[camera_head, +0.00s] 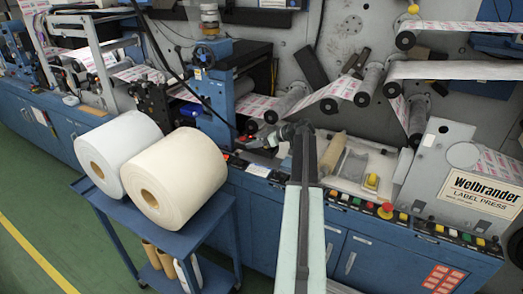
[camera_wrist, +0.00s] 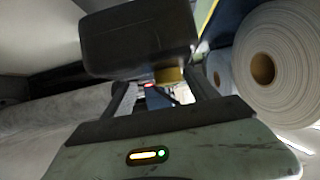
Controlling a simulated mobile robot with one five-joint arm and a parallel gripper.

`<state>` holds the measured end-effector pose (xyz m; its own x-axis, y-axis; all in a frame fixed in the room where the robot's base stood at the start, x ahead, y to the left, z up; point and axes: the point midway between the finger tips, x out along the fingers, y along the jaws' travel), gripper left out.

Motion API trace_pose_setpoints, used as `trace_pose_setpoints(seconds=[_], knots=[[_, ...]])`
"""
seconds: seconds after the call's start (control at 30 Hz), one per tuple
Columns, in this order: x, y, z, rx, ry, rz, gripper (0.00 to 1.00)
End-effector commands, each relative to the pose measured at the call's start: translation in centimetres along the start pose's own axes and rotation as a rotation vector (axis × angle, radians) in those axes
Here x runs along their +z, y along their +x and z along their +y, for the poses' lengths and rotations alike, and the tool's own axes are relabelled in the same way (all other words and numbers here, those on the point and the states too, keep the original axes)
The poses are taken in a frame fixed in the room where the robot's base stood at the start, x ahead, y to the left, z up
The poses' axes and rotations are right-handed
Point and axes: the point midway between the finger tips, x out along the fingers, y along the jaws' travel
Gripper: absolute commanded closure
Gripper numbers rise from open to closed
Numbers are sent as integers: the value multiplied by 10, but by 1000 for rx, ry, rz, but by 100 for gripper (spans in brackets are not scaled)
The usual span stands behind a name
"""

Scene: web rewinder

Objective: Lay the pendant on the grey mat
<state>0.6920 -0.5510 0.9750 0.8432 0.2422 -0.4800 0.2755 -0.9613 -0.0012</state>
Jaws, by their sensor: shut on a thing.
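My gripper (camera_head: 272,138) reaches left over the machine's front ledge in the head view. In the wrist view my gripper (camera_wrist: 162,92) has its two fingers closed on a dark, boxy pendant (camera_wrist: 138,40) with a yellow part on its underside. The pendant is held off any surface there. In the head view it is small and dark at my gripper, hard to tell from the gripper itself. A grey flat patch (camera_head: 353,166) on the pale work surface right of my arm looks like the grey mat; its edges are unclear.
A brown roll-like thing (camera_head: 333,153) and a small yellow thing (camera_head: 371,182) lie beside the grey patch. A row of buttons with a red knob (camera_head: 385,211) lines the front edge. A blue cart (camera_head: 190,238) with two large rolls (camera_head: 175,178) stands left. A black cable (camera_head: 160,55) slants down.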

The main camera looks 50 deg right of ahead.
Motion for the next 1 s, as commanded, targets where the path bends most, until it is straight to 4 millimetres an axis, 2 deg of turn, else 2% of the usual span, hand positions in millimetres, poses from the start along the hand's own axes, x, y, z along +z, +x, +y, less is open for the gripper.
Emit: trace_pose_setpoints(seconds=[0.03,0.23,0.27,0.37,0.67,0.9,1.0], knots=[[-1,1,14,1,1,2,100],[2,2,45,-1,1,2,100],[10,7,41,-1,0,2,100],[19,11,40,-1,0,2,100],[25,15,39,-1,0,2,100],[61,35,39,-2,0,2,100],[64,37,39,-2,-1,2,100]])
